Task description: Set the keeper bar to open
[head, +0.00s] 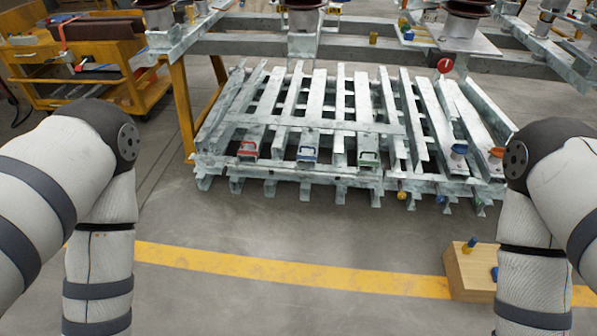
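No part is clearly recognisable as the keeper bar, and I cannot tell its setting. The grey metal rack (315,127) stands ahead, with long slats and several coloured fittings at its front. To the right are a blue knob (459,150) and an orange-red knob (496,153). A round red piece (445,65) shows at the back right. My two arms hang down at the left and right; both grippers are outside the view.
A wooden box (468,271) with blue pieces stands on the floor at the lower right. A yellow tool cart (85,60) is at the upper left. Grey frames with insulator bases (304,22) stand behind the rack.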

